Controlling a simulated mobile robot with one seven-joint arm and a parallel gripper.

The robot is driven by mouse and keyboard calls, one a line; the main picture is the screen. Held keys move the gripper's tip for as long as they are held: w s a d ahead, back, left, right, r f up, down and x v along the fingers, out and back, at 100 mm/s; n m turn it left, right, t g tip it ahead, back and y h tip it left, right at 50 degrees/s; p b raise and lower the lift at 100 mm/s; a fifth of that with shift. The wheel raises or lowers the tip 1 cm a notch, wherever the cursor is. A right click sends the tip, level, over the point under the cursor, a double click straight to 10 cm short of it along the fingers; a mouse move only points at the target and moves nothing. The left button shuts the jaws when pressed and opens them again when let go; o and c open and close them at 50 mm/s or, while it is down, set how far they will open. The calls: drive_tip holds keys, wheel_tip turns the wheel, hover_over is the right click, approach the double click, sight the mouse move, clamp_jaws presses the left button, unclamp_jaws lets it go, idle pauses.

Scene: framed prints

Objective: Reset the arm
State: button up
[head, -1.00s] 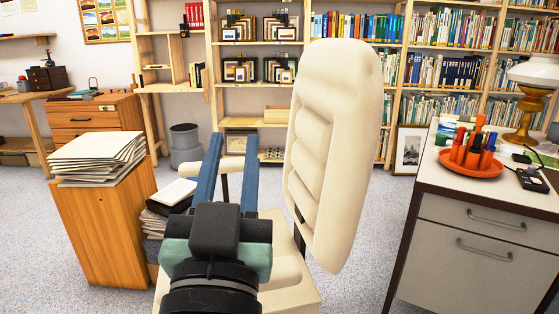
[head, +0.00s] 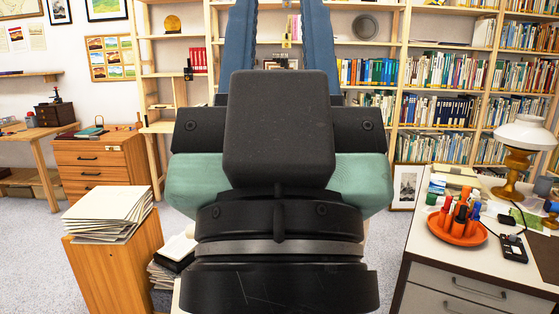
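My gripper (head: 279,22) is raised large in the middle of the head view, close to the camera. Its two blue fingers point up and stand well apart, with the shelves showing between them. Nothing shows between the fingers, though their tips run past the top edge of the picture. My wrist and the gripper's dark body hide the middle of the room, including the cream chair.
A white-topped desk (head: 423,238) stands at the right with an orange tray (head: 457,233) of pens and a lamp (head: 523,140). A wooden cabinet (head: 120,270) with stacked papers (head: 108,213) stands at the left. Bookshelves (head: 445,53) line the back wall.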

wheel_tip(320, 180, up, 17)
drive_tip(key=p, duration=1.4)
drive_tip(key=shift+f, duration=0.2)
drive_tip(key=shift+c, duration=0.3)
